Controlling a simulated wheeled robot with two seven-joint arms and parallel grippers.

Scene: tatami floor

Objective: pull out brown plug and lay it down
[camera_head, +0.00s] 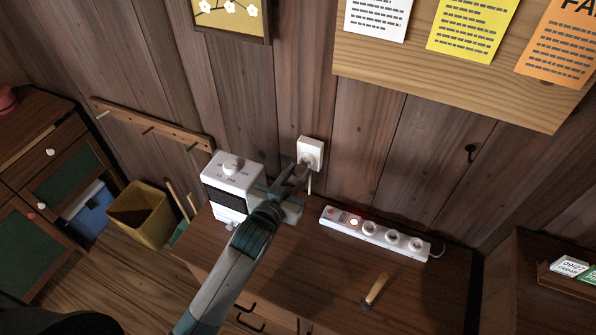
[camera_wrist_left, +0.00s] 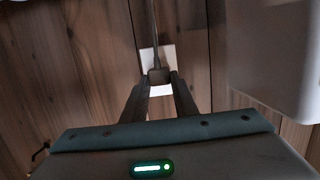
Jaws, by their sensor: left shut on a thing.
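A white wall outlet (camera_head: 311,152) is on the plank wall above the cabinet. My left gripper (camera_head: 300,172) reaches up to the outlet's lower front. In the left wrist view my left gripper (camera_wrist_left: 159,82) is shut on the small brown plug (camera_wrist_left: 158,75), with its cord running away from it. The white outlet plate (camera_wrist_left: 155,57) shows behind the plug. In the head view the fingers mostly hide the plug, and a pale cord hangs below the outlet. I cannot tell how far the plug sits in the socket. My right gripper is not in view.
A white power strip (camera_head: 372,233) lies along the back of the cabinet top (camera_head: 330,265). A small wooden-handled item (camera_head: 375,289) lies in front of it. The right part of the top is clear.

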